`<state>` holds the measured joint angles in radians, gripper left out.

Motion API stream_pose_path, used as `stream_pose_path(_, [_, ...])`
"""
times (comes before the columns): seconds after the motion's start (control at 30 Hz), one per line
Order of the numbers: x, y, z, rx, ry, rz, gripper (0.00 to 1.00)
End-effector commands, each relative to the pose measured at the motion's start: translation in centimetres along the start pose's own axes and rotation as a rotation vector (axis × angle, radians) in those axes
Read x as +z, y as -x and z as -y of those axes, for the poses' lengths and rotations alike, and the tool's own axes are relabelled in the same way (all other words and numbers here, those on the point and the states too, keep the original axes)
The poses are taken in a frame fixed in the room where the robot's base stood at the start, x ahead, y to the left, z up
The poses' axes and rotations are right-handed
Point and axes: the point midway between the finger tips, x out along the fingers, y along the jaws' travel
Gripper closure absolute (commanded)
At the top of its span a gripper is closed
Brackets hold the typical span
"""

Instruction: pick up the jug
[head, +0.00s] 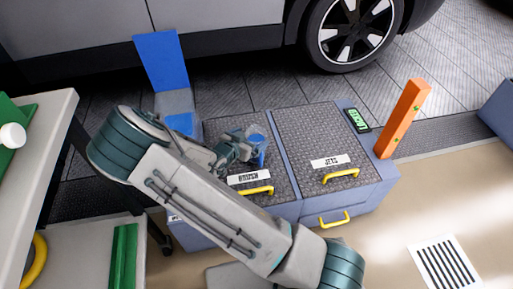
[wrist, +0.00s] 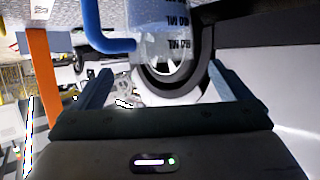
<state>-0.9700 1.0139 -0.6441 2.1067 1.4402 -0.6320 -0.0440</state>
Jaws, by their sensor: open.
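The cabinet has yellow handles (head: 340,175) and a green-lit device (head: 356,120). An orange post (head: 403,118) stands at its right. A box with a raised blue lid (head: 162,61) is behind left. A table (head: 52,125) is at left; a car (head: 220,30) is behind.

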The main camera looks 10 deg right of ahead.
Motion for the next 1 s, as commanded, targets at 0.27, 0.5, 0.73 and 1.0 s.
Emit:
stream_pose_path(0.27, [0.8,-2.9,0.1,0.001,-0.001,-0.001,0.03])
stream_pose_path(0.5, [0.4,-5.2,0.1,0.001,-0.001,0.001,0.03])
stream_pose_path(0.73, [0.4,-5.1,0.1,0.001,0.0,0.001,0.22])
stream_pose_path(1.0, [0.3,-5.0,0.1,0.001,-0.001,-0.001,0.87])
